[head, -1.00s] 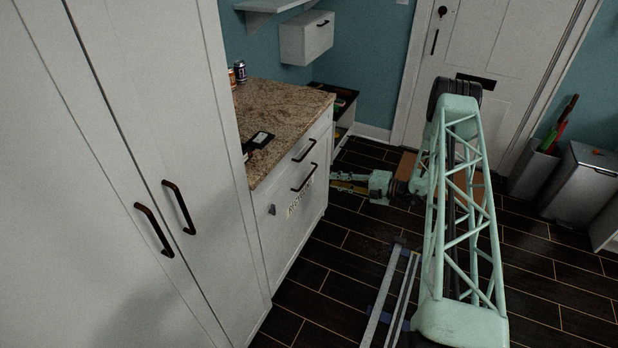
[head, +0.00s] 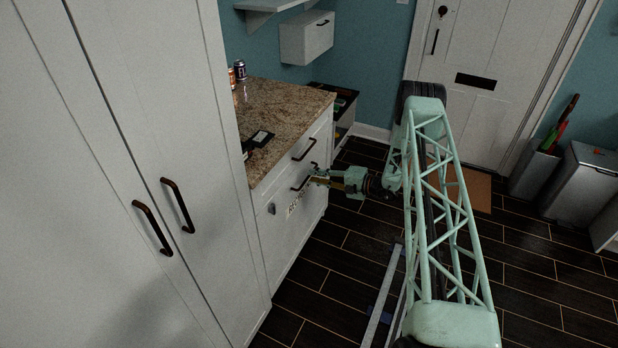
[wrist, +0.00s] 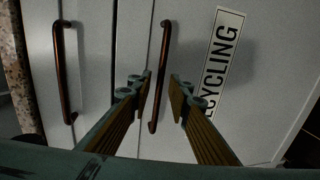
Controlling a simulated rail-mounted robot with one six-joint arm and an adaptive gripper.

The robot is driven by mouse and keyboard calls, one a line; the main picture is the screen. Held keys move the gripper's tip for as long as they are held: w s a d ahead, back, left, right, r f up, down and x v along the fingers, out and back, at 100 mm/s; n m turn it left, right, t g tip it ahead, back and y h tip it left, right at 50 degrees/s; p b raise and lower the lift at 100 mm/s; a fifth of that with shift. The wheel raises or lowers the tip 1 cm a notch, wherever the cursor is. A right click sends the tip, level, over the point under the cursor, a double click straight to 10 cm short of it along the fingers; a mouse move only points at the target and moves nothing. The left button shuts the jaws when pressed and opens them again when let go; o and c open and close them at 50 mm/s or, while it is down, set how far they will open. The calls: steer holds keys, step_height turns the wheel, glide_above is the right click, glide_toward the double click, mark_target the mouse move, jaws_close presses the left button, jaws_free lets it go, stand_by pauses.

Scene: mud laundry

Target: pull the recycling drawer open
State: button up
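The recycling drawer is the lower front (head: 298,236) of the white cabinet under the granite counter, and it is closed. Its label, partly hidden, reads "CYCLING" in the wrist view (wrist: 222,60). Its dark bar handle (wrist: 163,60) runs between my fingertips in the wrist view; in the head view my gripper partly covers this handle (head: 298,187). My gripper (wrist: 159,88) is open, with a fingertip on each side of the handle and gaps showing. It also shows in the head view (head: 317,176), right at the drawer front. I cannot tell how deep the handle sits between the fingers.
The upper drawer's handle (wrist: 66,72) is beside the recycling handle. A tall white cabinet (head: 120,120) stands at the left. Cans (head: 240,70) and a dark item (head: 259,140) lie on the counter (head: 285,105). Open dark floor (head: 335,265) lies before the drawer. A bin (head: 580,185) is far right.

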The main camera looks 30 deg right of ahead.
steer(key=shift+x, duration=1.55)
steer(key=shift+c, duration=0.4)
jaws_close()
